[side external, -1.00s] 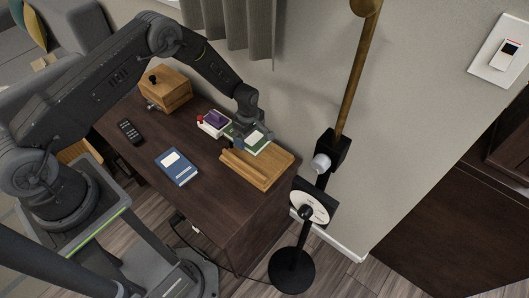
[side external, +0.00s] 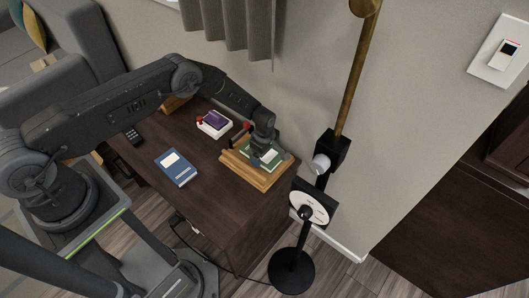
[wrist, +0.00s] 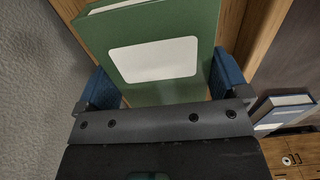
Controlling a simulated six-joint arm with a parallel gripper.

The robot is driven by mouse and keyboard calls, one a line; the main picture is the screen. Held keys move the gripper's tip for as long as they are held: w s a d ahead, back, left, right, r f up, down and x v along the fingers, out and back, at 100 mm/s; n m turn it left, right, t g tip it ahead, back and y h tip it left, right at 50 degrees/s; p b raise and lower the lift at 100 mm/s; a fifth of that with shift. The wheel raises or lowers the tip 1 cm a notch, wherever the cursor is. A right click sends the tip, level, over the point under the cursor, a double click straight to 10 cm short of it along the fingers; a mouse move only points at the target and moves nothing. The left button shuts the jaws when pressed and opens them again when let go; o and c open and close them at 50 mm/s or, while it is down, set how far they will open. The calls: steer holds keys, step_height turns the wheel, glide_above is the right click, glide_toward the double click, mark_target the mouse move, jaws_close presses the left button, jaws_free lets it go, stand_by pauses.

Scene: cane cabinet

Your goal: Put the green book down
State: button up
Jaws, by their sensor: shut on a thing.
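The green book (side external: 270,160) with a white label is between my gripper's fingers, over the wooden stand (side external: 255,177) at the right end of the dark cabinet top. My gripper (side external: 262,152) is shut on the book. In the wrist view, the book (wrist: 155,30) lies between the blue fingertips of my gripper (wrist: 164,85), and wood shows beyond and to the right of it. The book appears to lie within the stand's outline. I cannot tell whether it touches the wood.
A blue book (side external: 176,167) lies on the dark cabinet top (side external: 215,195). A white and purple stack (side external: 214,123) is at the back, a remote (side external: 133,136) at the left. A black floor stand (side external: 292,260) is beside the cabinet. The front middle is clear.

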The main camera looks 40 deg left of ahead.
steer(key=shift+f, duration=0.1)
steer(key=o, duration=0.7)
step_height(320, 180, up, 12)
